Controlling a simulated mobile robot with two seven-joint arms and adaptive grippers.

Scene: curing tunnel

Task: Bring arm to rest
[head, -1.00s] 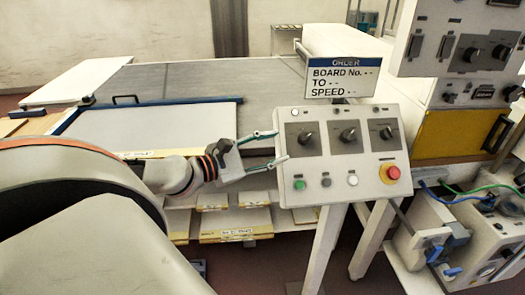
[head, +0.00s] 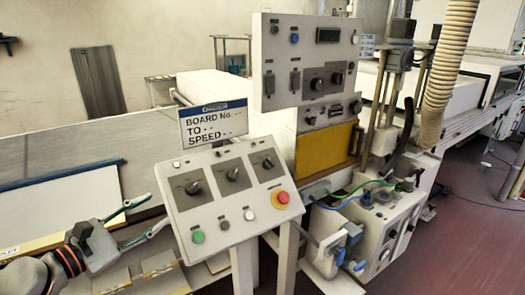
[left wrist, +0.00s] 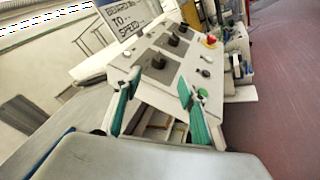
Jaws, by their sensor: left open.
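My left gripper (head: 136,224) is at the lower left of the head view, with its two green-lined fingers spread apart and nothing between them. It is left of the control panel (head: 240,210), apart from it as far as I can tell. The panel has three dark knobs, a green button and a red stop button on yellow. In the left wrist view my open fingers (left wrist: 158,104) show in front of the panel (left wrist: 148,80), which fills the space beyond them. My right gripper is not in any view.
An order sign (head: 213,125) stands above the panel. Behind are a tall switch box (head: 307,50) and a yellow door (head: 325,152). A box with green and blue cables (head: 385,225) is at the right. Wooden blocks (head: 158,264) lie below the gripper. The red floor at right is clear.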

